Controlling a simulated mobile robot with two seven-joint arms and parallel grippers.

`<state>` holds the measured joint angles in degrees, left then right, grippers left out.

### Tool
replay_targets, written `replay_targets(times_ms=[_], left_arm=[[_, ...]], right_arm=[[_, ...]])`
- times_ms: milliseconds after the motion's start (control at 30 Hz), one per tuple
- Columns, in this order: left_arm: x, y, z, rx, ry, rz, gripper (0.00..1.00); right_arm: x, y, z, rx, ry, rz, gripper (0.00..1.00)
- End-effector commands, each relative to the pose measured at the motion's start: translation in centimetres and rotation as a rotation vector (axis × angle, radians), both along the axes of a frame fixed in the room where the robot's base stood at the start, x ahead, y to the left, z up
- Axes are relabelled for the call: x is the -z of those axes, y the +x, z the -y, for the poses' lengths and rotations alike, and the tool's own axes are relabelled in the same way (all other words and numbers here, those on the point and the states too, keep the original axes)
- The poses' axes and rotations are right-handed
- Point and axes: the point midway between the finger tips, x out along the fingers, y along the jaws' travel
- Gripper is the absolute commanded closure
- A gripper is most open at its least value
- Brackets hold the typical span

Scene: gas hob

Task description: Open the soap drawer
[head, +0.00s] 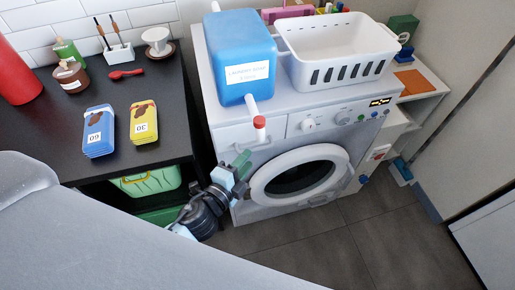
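The soap drawer (228,136) is at the upper left of the washing machine's front. Its front looks flush with the panel, so it appears closed. A pale handle (262,145) shows on it, partly behind the spout of the blue container. My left gripper (243,164) has green fingertips and is just below the drawer, left of the round door. Its fingers look apart, with nothing seen between them. I cannot tell whether it touches the handle. The white washing machine (292,137) faces me. My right gripper is not in view.
A blue laundry soap container (240,55) stands on the machine, its red-capped spout (259,122) hanging over the drawer. A white basket (340,50) is beside it. The round door (300,175) is shut. A dark counter (165,85) with packets stands left. Floor in front is clear.

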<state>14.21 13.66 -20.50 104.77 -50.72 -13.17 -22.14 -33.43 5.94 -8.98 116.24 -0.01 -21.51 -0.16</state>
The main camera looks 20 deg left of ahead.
Motion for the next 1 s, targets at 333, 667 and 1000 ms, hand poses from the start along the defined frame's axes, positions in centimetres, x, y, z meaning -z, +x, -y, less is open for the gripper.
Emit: replay_targets(times_ms=[333,667,1000], left_arm=[[0.6,4.8,1.0,-0.001,-0.002,0.0,0.67],[0.8,5.7,1.2,0.0,-0.002,-0.001,0.67],[0.8,5.7,1.2,0.0,-0.002,-0.001,0.96]], right_arm=[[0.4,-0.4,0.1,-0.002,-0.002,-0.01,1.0],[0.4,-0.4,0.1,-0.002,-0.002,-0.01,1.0],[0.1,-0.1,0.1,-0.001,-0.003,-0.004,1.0]])
